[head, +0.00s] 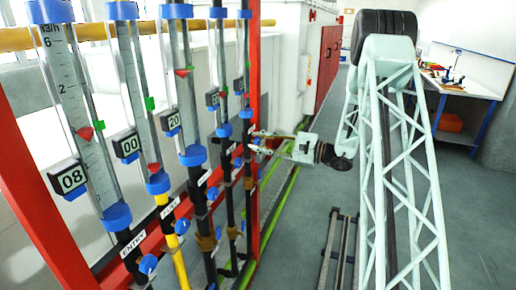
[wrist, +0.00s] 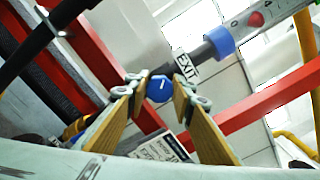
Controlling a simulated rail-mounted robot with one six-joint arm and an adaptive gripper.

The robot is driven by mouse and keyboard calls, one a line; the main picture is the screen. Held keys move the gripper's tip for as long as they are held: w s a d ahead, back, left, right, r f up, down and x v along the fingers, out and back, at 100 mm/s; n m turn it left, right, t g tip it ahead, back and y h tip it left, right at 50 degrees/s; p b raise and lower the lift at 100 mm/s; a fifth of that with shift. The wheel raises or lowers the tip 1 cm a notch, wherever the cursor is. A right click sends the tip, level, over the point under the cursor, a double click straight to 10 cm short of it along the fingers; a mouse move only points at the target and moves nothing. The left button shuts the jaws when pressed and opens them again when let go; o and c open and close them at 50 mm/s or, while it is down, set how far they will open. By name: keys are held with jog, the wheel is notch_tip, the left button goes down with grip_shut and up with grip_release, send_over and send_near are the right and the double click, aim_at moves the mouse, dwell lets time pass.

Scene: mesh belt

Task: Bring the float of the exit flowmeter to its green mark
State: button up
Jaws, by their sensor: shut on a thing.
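In the wrist view the exit flowmeter's blue knob (wrist: 160,89), with a white pointer line, sits between the fingertips of my gripper (wrist: 161,84). My gripper is shut on it. The EXIT label (wrist: 187,67) is just beyond the knob. Past it are the blue lower collar (wrist: 219,42) and clear tube, with a red float (wrist: 256,19) a little above the collar. The green mark is not in the wrist view. In the head view my gripper (head: 258,142) reaches the far end of the row, at the farthest flowmeter (head: 243,60); its float is too small to read.
Nearer flowmeters with displays, such as 08 (head: 70,177), 00 (head: 127,145) and 20 (head: 171,121), stand to the left on the red frame (head: 50,222). Their knobs and pipes crowd the area below. Open floor (head: 300,225) lies right of the rack.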

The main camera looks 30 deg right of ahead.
jog(key=shift+f+n+b, duration=0.15)
jog(key=shift+n+b, duration=1.1)
jog(key=shift+b, duration=0.95)
jog(key=shift+f+n+b, duration=0.15)
jog(key=shift+n+b, duration=1.1)
jog(key=shift+b, duration=0.95)
jog(key=n+b, duration=0.3)
jog(key=b, duration=0.1)
jog(key=n+b, duration=0.1)
jog(key=n, duration=0.9)
jog(key=shift+n, duration=0.4)
jog(key=o, duration=0.9)
jog(key=shift+d, duration=0.1)
